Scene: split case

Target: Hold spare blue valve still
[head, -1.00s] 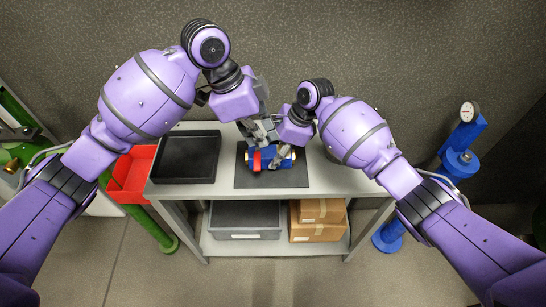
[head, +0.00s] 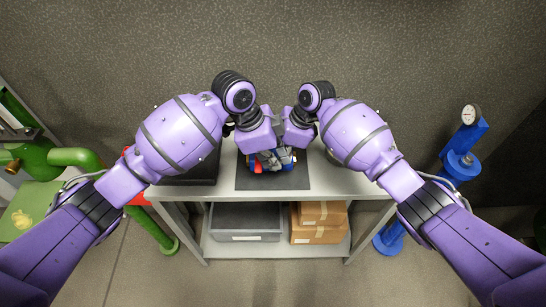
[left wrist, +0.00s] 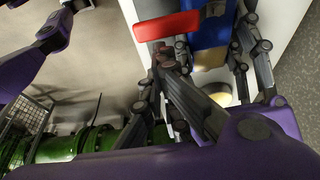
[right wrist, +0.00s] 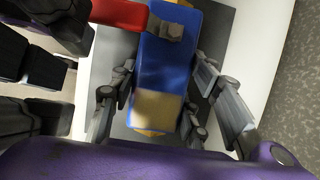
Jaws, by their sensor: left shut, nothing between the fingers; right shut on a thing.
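The blue valve (head: 286,155), with a red handle (head: 250,161), is at the dark mat on the table, mostly hidden by my grippers in the head view. In the right wrist view its blue body (right wrist: 168,55) and brass-coloured collar (right wrist: 158,108) lie between the fingers of my right gripper (right wrist: 160,105), which is shut on it. My left gripper (head: 268,160) is at the valve's left part, shut with nothing held. In the left wrist view the blue body (left wrist: 208,30) and red handle (left wrist: 167,26) are just beyond its fingers. Exact finger contact is hidden.
The dark mat (head: 300,184) lies on the pale table (head: 340,180). A black tray (head: 190,180) is at its left, partly behind my left arm. A grey bin (head: 245,222) and cardboard boxes (head: 318,232) sit on the shelf below. Green and blue pipework stands at either side.

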